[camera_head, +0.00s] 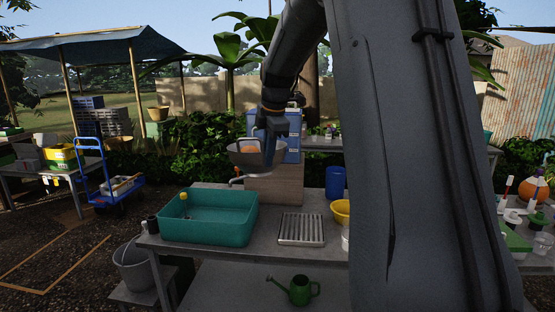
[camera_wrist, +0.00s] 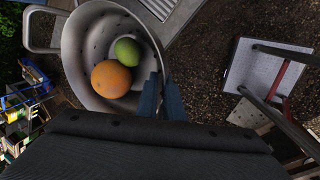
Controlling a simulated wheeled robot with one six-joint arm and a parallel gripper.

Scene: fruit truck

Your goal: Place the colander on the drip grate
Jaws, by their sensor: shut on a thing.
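The colander (camera_head: 243,157) is a grey metal bowl held up in the air above the counter, behind the teal basin. In the wrist view the colander (camera_wrist: 75,55) shows its perforated inside with an orange fruit (camera_wrist: 111,78) and a green fruit (camera_wrist: 127,51) in it. My gripper (camera_head: 269,150) is shut on the colander's rim at its right side; the dark fingers (camera_wrist: 160,92) also show in the wrist view. The drip grate (camera_head: 302,229) lies flat on the counter, right of the basin, with nothing on it. It is below and to the right of the colander.
The teal basin (camera_head: 208,216) fills the counter's left part, with a tap (camera_head: 236,180) behind it. A wooden block (camera_head: 274,187) stands behind the grate. A yellow bowl (camera_head: 341,211) and a blue canister (camera_head: 335,182) are to the right. My arm hides the counter's right end.

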